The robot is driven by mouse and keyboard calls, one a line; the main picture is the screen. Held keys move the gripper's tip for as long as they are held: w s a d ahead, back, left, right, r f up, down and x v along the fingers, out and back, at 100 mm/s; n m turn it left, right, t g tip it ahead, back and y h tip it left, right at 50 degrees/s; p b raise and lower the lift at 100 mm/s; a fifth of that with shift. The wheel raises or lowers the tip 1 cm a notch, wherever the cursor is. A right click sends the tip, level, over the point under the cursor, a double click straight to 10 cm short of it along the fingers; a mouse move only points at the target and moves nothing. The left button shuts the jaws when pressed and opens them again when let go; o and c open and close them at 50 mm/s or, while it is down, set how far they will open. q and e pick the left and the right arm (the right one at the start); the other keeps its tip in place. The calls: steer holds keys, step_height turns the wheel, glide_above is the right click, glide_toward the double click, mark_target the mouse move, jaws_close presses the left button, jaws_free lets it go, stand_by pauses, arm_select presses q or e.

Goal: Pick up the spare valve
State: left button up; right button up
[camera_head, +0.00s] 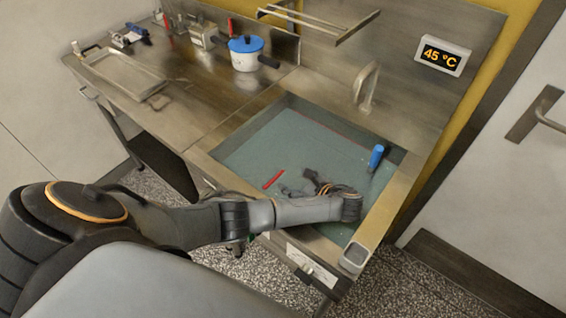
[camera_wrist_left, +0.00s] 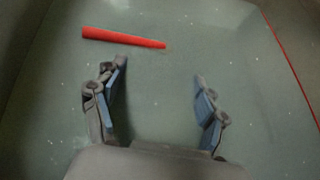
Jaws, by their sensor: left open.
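I cannot tell which thing is the spare valve; no part is clearly recognisable as one. A red tapered stick (camera_head: 273,180) lies in the sink basin, and it shows in the left wrist view (camera_wrist_left: 123,38) beyond the left fingertip. My left gripper (camera_head: 290,187) reaches down into the basin, just right of the red stick. In the left wrist view, its fingers (camera_wrist_left: 160,72) are spread apart with only the grey-green basin floor between them. A blue-handled tool (camera_head: 376,157) stands at the basin's right side. My right gripper is not in view.
The steel sink rim (camera_head: 400,200) surrounds the basin. A tap (camera_head: 367,88) rises at the back. A display (camera_head: 442,57) reads 45 °C.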

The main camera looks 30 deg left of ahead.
mark_target(283, 179)
arm_select(q)
steer(key=x, duration=0.3)
jaws_close()
stand_by(0.3)
